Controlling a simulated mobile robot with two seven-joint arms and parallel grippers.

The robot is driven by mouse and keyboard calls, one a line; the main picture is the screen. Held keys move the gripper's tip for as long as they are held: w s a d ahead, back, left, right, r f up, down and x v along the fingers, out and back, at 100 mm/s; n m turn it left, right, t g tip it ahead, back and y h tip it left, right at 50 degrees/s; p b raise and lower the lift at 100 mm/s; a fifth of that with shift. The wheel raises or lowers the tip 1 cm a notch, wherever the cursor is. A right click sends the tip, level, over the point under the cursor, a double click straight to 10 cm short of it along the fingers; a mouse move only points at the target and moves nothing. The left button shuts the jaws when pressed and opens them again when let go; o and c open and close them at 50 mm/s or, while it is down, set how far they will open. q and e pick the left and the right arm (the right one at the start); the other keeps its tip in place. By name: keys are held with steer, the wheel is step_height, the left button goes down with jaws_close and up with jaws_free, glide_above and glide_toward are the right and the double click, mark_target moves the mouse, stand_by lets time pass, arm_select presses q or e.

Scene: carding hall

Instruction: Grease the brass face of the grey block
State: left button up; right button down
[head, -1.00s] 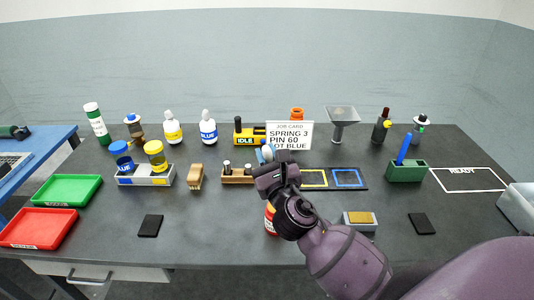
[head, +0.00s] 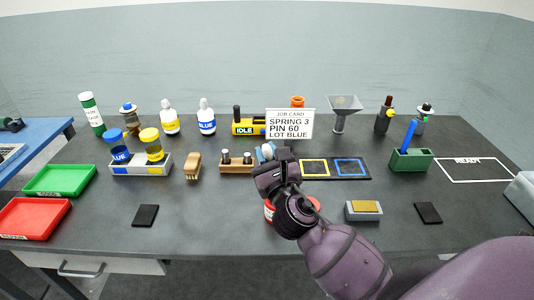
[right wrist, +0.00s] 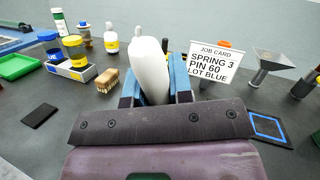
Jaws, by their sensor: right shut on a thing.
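The grey block (head: 363,215) sits on the dark bench at front right, with its brass face (head: 364,207) upward. My right gripper (head: 266,153) is left of the block and further back. Its blue fingers are shut on a white, tapered object (right wrist: 150,70), which stands up between them in the right wrist view. In the head view the gripper hides most of this object. A red container (head: 268,211) is partly hidden behind my right wrist. My left gripper is not in view.
Dark pads (head: 428,212) (head: 145,215) lie on each side. A job card (head: 289,124) stands behind the gripper. A green holder (head: 410,160) with a blue stick is right of the framed mat (head: 348,168). Red and green trays (head: 34,218) (head: 60,180) are at left.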

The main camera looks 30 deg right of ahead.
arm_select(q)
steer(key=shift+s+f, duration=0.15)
arm_select(e)
steer(key=shift+f, duration=0.1)
arm_select(q)
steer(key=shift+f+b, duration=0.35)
steer(key=shift+b, duration=0.05)
arm_select(e)
steer(key=shift+f, duration=0.5)
stand_by(0.4)
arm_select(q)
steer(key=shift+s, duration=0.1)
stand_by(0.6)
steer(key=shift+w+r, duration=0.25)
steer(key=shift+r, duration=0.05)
arm_select(e)
steer(key=shift+f, duration=0.15)
stand_by(0.6)
